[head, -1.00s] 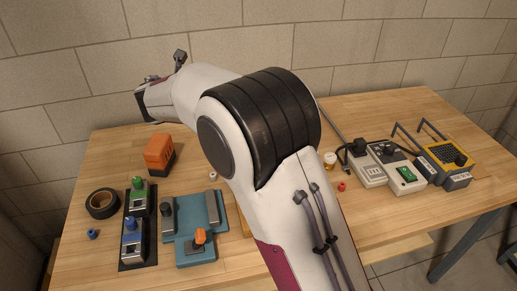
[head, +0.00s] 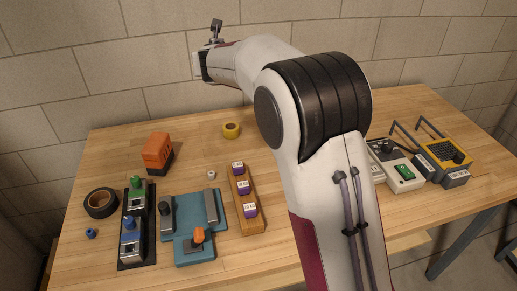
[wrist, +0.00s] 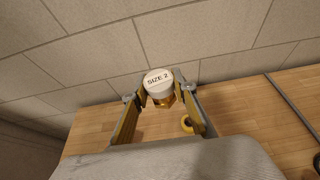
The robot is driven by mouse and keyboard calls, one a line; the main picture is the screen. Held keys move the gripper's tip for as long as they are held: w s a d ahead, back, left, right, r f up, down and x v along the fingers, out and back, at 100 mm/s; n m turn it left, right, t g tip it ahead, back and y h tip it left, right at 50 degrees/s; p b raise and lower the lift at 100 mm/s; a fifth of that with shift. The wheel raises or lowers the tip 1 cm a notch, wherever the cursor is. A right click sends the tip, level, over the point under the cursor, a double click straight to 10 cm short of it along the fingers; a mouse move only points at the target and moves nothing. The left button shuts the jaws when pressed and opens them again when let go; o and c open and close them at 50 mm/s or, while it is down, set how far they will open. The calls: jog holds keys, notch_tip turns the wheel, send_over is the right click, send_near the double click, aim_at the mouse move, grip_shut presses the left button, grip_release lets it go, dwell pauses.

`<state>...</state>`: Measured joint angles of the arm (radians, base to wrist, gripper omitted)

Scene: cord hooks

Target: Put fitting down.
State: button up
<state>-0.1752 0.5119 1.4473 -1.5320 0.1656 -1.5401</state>
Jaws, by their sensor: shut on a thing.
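My gripper (wrist: 161,94) is shut on a fitting (wrist: 163,92) in the wrist view. The fitting has a white round cap marked "SIZE 2" and a brass-coloured body, and both fingers press on its sides. It is held in the air above the wooden table, in front of the block wall. In the head view my wrist is raised at the upper left, over the back of the table. The fingers and the fitting cannot be made out there.
A yellow tape roll (head: 231,130) lies at the table's back. A wooden block with purple labelled pieces (head: 251,227), a teal fixture (head: 182,221), an orange box (head: 157,149) and black tape (head: 100,203) are at left. Grey devices (head: 403,171) are at right, partly behind my arm.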

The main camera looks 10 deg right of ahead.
jog(key=d+n+y, duration=0.3)
jog(key=d+y, duration=0.1)
jog(key=d, duration=0.3)
jog(key=n+g+y, duration=0.2)
jog(key=n+y, duration=0.1)
send_over(259, 148)
notch_tip(259, 148, down, 19)
jog(key=shift+s, duration=0.1)
dwell(0.4)
jog(key=shift+f, duration=3.05)
jog(key=shift+f, duration=1.85)
jog(key=shift+f, duration=0.1)
